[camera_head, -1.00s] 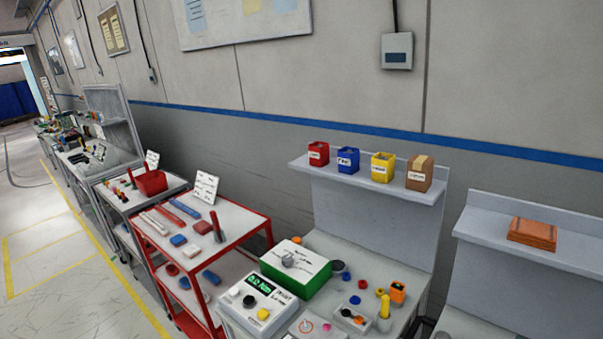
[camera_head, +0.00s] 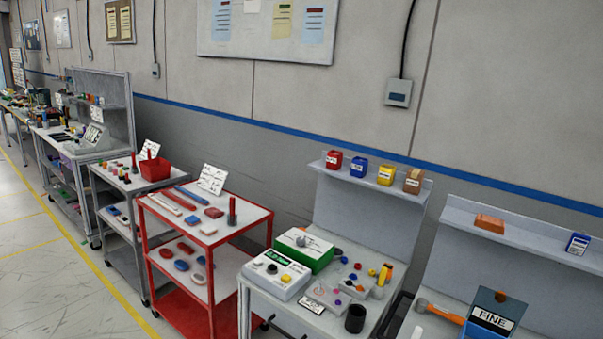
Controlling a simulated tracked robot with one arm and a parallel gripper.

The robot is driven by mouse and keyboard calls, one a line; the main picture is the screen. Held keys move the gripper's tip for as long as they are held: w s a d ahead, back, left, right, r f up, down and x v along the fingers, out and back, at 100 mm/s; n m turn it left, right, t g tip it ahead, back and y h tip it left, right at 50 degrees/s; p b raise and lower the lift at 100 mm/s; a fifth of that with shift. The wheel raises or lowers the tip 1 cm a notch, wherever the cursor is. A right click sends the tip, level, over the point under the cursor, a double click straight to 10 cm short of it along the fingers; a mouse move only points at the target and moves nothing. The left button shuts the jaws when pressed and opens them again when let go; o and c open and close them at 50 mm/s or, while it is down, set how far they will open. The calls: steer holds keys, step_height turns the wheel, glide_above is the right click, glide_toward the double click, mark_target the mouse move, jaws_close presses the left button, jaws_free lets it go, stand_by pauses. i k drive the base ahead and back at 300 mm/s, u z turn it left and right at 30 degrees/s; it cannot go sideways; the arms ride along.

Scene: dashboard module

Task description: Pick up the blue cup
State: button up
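A small blue container (camera_head: 358,168) with a white label stands on the grey shelf (camera_head: 345,178) above the bench. It looks like the blue cup, though its shape is too small to be sure. It stands between a red container (camera_head: 333,160) and a yellow container (camera_head: 386,174), with clear gaps. My gripper is not in view.
The bench (camera_head: 262,298) below holds a green-and-white box (camera_head: 302,247), a control box (camera_head: 275,272), small coloured parts and a black cup (camera_head: 355,318). A red cart (camera_head: 207,238) stands to its left. Open floor (camera_head: 60,275) lies at the lower left.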

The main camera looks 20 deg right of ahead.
mark_target(359, 165)
steer(key=u, duration=0.45)
steer(key=i, duration=1.65)
steer(key=z, duration=0.65)
steer(key=i, duration=1.2)
steer(key=z, duration=1.2)
steer(key=i, duration=0.75)
steer(key=z, duration=0.5)
